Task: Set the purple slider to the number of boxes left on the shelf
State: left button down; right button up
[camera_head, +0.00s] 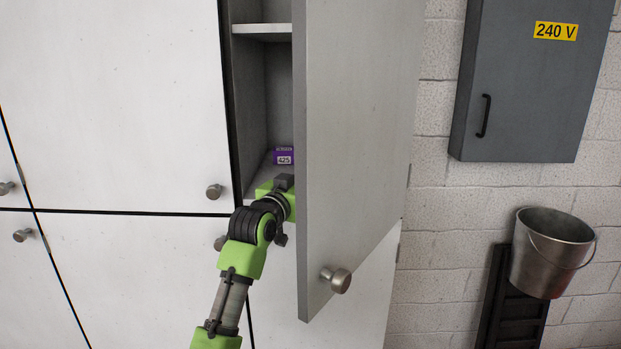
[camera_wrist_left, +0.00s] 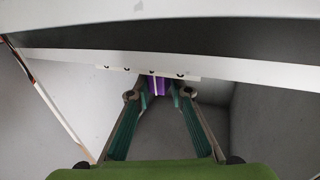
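A small purple box (camera_head: 283,156) with a white label reading 425 stands on a shelf inside the open cabinet. My left gripper (camera_head: 280,186) reaches into the cabinet just in front of and below it, partly hidden by the door. In the left wrist view its fingers (camera_wrist_left: 159,94) are apart, and a purple object (camera_wrist_left: 157,86) shows between or just beyond their tips. I cannot tell whether they touch it. I see nothing that is clearly a purple slider. My right gripper is not in view.
The cabinet door (camera_head: 355,140) stands open to the right of my arm. An upper shelf (camera_head: 262,29) is above. A pale strip with dark marks (camera_wrist_left: 150,71) crosses near the fingertips. A grey 240 V box (camera_head: 530,90) and a metal bucket (camera_head: 550,255) are at right.

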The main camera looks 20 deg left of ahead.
pick_arm(q)
jog(key=d, duration=0.2)
jog(key=w+d, duration=0.1)
jog(key=d, duration=0.3)
jog(key=shift+w+d, duration=0.15)
jog(key=shift+w, duration=0.2)
jog(key=c, duration=2.2)
grip_release()
jog(key=o, duration=0.3)
jog(key=shift+w+d, duration=0.15)
jog(key=shift+s+a, duration=0.3)
jog(key=shift+s, duration=0.4)
jog(key=s, duration=1)
jog(key=shift+s+a, duration=0.3)
jog(key=shift+a, duration=0.05)
